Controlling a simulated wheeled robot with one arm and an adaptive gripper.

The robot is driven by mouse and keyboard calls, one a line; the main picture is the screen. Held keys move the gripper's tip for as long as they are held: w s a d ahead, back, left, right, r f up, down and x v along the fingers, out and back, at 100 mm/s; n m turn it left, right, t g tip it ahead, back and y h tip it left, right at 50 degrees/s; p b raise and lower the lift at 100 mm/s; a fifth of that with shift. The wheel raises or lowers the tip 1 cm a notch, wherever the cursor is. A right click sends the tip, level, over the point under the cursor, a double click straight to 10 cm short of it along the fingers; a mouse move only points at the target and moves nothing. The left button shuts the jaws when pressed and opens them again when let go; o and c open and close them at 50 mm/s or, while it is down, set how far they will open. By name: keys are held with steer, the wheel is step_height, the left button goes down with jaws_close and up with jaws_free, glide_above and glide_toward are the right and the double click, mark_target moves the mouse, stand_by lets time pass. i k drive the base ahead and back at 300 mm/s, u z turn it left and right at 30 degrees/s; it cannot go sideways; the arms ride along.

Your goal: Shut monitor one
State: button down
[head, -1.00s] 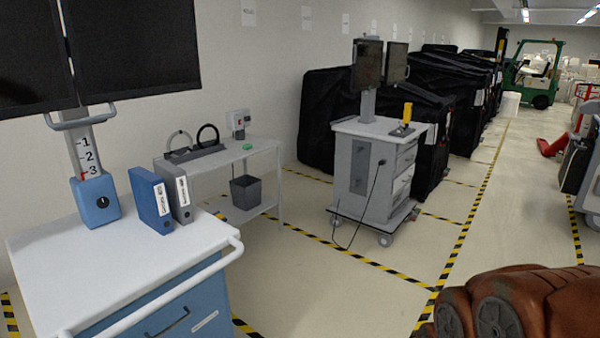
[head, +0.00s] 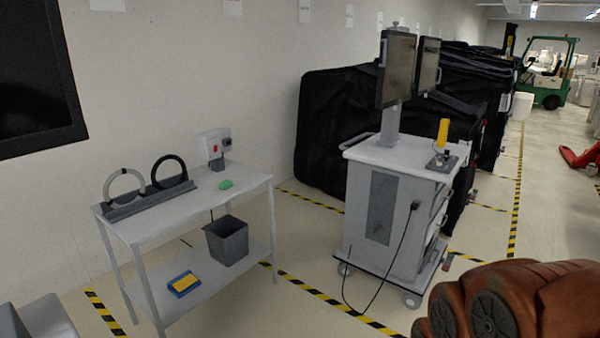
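Two dark flat monitors stand on a post on the white-and-grey cart (head: 366,205) right of centre in the head view. The left monitor (head: 397,68) and the right monitor (head: 429,65) are angled apart, with a gap between them. A larger black monitor (head: 35,85) is cut off by the left edge, close to me. No label shows which is monitor one.
A white side table (head: 245,185) stands left of the cart, with two ring-shaped holders (head: 150,180) and a grey bin (head: 227,240). A black cable hangs from the cart to the floor. Black-covered carts (head: 325,140) stand behind.

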mark_target(398, 54)
steer(key=i, duration=2.05)
steer(key=u, duration=1.7)
steer(key=i, duration=1.15)
steer(key=z, duration=0.45)
